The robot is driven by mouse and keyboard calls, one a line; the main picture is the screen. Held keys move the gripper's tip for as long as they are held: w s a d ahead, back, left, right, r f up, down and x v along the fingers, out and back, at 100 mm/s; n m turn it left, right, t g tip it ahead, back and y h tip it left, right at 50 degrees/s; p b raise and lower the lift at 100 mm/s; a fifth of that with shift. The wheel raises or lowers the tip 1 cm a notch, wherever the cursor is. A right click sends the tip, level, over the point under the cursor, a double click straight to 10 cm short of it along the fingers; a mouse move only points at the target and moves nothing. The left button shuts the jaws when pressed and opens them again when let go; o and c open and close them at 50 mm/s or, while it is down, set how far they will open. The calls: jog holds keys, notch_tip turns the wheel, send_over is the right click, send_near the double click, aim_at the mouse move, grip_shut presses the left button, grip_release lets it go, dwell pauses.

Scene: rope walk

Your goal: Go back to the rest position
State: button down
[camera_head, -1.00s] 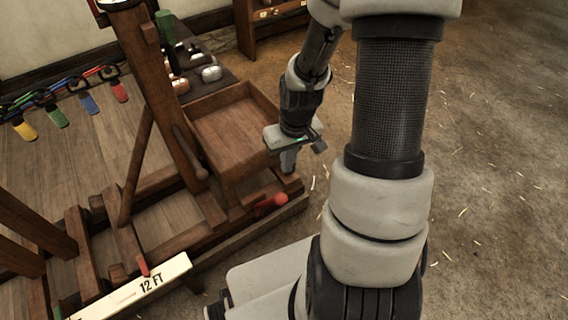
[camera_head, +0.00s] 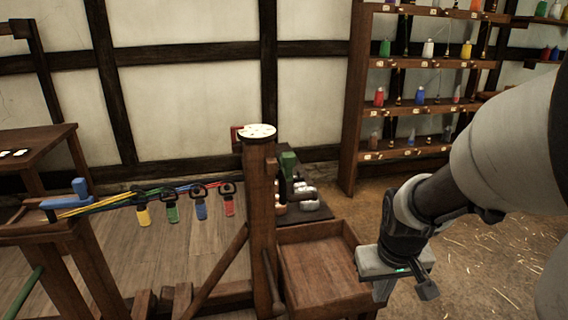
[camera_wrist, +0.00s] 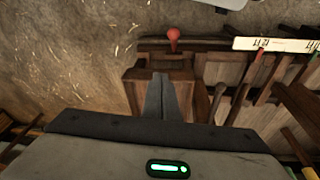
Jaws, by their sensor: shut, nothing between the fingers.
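My gripper (camera_head: 384,288) is at the lower right of the head view, beside the right edge of an open wooden box. In the wrist view its fingers (camera_wrist: 161,92) are pressed together, with nothing between them. They point down over the wooden frame.
The open wooden box (camera_head: 318,264) looks empty and stands right of a wooden post (camera_head: 262,215). Colored strands with yellow, green, blue and red tags (camera_head: 228,205) run left from the post. A shelf (camera_head: 428,108) with small bottles stands behind. A red knob (camera_wrist: 174,36) shows in the wrist view. Straw-strewn floor (camera_head: 480,240) at right is open.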

jog(key=s+a+r+t+y, duration=0.1)
jog(key=s+a+r+t, duration=0.15)
jog(key=s+r, duration=0.4)
jog(key=s+a+r+t, duration=0.1)
jog(key=s+a+r, duration=0.35)
jog(key=r, duration=0.35)
notch_tip(320, 180, up, 19)
jog(key=p, duration=1.9)
jog(key=shift+d+r, duration=0.2)
jog(key=shift+w+g, duration=0.1)
jog(key=shift+g, duration=0.15)
